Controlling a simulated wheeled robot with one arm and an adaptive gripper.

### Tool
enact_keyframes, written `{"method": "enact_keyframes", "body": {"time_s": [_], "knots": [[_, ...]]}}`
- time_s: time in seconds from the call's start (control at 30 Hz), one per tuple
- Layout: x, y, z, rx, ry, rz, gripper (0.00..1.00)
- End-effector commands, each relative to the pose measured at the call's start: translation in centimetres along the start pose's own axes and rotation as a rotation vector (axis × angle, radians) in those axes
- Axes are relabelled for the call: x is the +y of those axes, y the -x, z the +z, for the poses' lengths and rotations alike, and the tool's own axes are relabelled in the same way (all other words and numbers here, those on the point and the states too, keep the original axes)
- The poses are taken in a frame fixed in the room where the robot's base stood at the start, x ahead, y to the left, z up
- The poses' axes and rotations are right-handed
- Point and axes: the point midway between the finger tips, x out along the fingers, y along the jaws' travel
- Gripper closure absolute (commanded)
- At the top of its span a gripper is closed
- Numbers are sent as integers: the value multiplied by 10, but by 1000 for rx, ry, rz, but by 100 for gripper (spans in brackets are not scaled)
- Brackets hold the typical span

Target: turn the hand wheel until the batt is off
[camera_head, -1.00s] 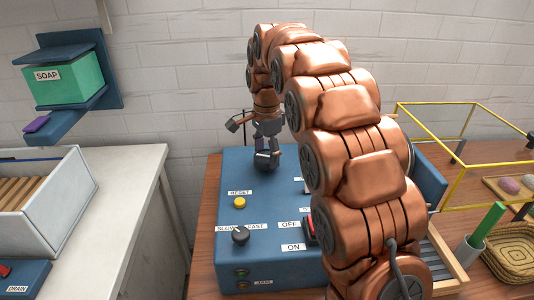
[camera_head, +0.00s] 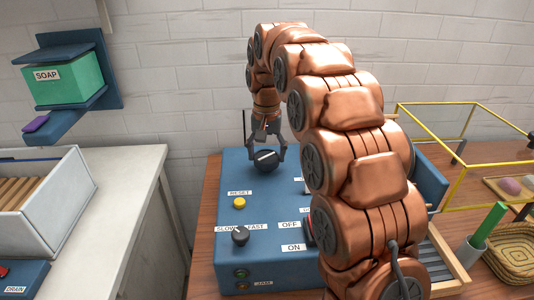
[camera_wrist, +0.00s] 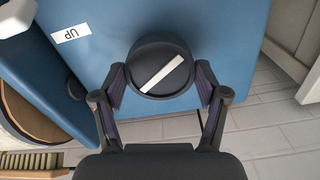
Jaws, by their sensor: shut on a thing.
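The hand wheel is a black round knob with a white bar (camera_head: 266,160), on top of the blue machine (camera_head: 235,180) near its back edge. In the wrist view the knob (camera_wrist: 160,72) sits between the two fingers, its white bar slanting up to the right. My gripper (camera_head: 266,152) comes down over the knob, with one finger on each side. It is shut on the knob, and the fingers (camera_wrist: 160,88) press its sides in the wrist view. No batt can be made out; my arm hides the machine's right part.
A yellow reset button (camera_head: 239,202), a slow-fast knob (camera_head: 240,235) and an on-off switch (camera_head: 309,232) are on the machine. A yellow wire frame (camera_head: 455,203), green stick (camera_head: 487,225) and woven basket (camera_head: 512,250) stand right. A white counter (camera_head: 125,210) is left.

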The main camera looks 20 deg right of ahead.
Motion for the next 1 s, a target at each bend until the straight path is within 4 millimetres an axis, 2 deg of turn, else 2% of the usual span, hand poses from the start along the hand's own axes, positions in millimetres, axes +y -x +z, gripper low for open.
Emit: {"method": "enact_keyframes", "body": {"time_s": [0.6, 1.0], "knots": [[0, -1, 1, -4, 532, -1, 62], [0, -1, 1, -4, 689, 0, 62]]}}
